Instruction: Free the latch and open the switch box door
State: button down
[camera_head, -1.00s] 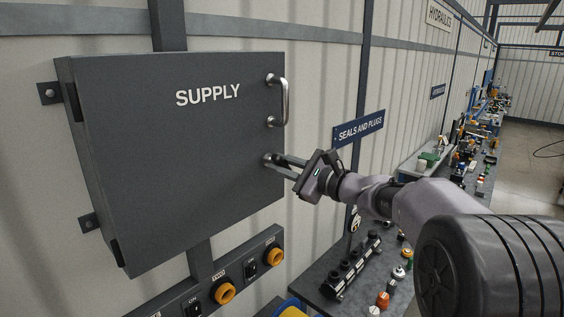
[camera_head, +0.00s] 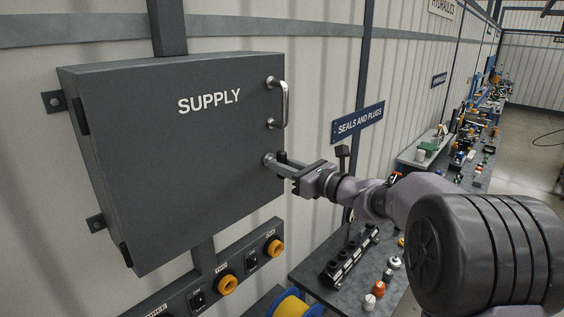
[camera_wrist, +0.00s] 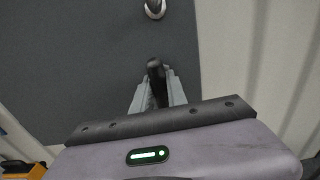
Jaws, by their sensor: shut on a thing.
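The grey switch box door (camera_head: 180,150), lettered SUPPLY, looks closed flat on its box. A silver bar handle (camera_head: 285,103) is on its right side; the handle's lower end also shows at the top of the wrist view (camera_wrist: 155,9). Below it, near the right edge, is the latch (camera_head: 268,159), with a round silver base. My gripper (camera_head: 284,164) is at the latch and shut on it. In the wrist view, the dark latch lever (camera_wrist: 155,70) stands between the two grey fingers. The fingers hide part of the latch.
A panel with switches and yellow-ringed sockets (camera_head: 228,284) is mounted below the box. A workbench (camera_head: 352,300) with fittings stands below my arm at the right. A yellow and blue reel (camera_head: 297,305) is at the bottom.

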dwell(0.4)
jog(key=c, duration=1.3)
grip_release()
jog(key=shift+d, duration=0.1)
jog(key=b+v, duration=0.3)
jog(key=v, duration=1.4)
jog(key=shift+s+d+b, duration=0.1)
jog(key=shift+s+b, duration=0.05)
jog(key=shift+b, duration=0.25)
jog(key=shift+f, duration=0.15)
